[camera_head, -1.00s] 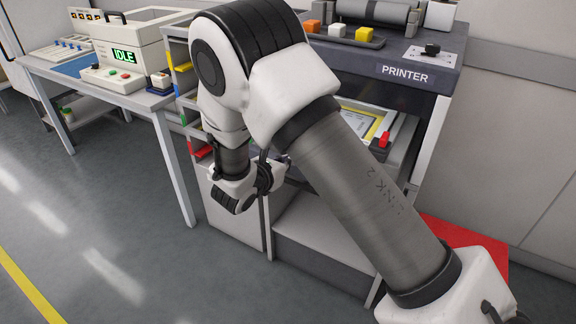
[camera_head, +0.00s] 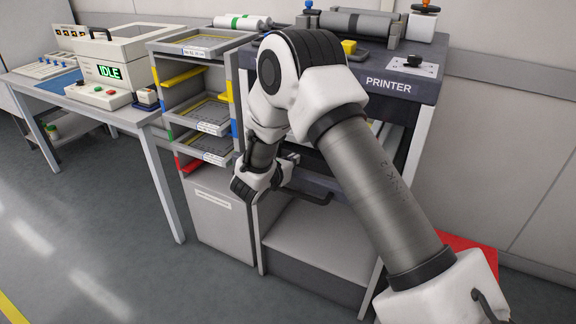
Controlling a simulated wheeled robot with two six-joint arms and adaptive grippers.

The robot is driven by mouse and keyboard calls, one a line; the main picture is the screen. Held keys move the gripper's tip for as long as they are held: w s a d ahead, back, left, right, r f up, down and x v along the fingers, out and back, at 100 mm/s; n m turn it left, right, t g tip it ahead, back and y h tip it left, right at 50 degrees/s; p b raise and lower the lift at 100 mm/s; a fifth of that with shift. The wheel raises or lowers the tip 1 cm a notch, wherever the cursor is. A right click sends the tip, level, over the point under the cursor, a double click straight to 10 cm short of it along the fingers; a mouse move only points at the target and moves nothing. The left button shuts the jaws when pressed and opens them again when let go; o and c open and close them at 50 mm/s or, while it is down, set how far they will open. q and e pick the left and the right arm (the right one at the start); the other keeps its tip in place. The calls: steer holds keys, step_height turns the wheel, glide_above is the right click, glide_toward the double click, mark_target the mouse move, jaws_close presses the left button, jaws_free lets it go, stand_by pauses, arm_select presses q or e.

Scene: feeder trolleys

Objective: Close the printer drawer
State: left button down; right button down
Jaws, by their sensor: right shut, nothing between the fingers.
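The printer (camera_head: 425,92) is a dark grey unit with a white PRINTER label, at the right of the head view. Its drawer (camera_head: 318,184) has a dark front with a bar handle, below the printer body. My right arm crosses in front and hides most of the drawer, so how far it stands out cannot be told. My right gripper (camera_head: 291,158) is shut and empty at the left part of the drawer front, partly hidden by its own wrist. Whether it touches the drawer cannot be told. My left gripper is out of view.
A tray rack (camera_head: 195,135) with coloured clips stands left of the printer. A red panel or mat (camera_head: 470,250) lies at the lower right. The floor at left is clear.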

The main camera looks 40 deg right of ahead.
steer(key=w+d, duration=0.1)
steer(key=d, duration=0.2)
steer(key=w+d, duration=0.1)
steer(key=d, duration=0.2)
steer(key=w+d, duration=0.2)
steer(key=d, duration=0.2)
steer(key=shift+f, duration=0.1)
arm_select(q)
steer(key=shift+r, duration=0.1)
arm_select(e)
steer(key=shift+w+r, duration=0.15)
steer(key=shift+r, duration=0.1)
steer(key=shift+r, duration=0.1)
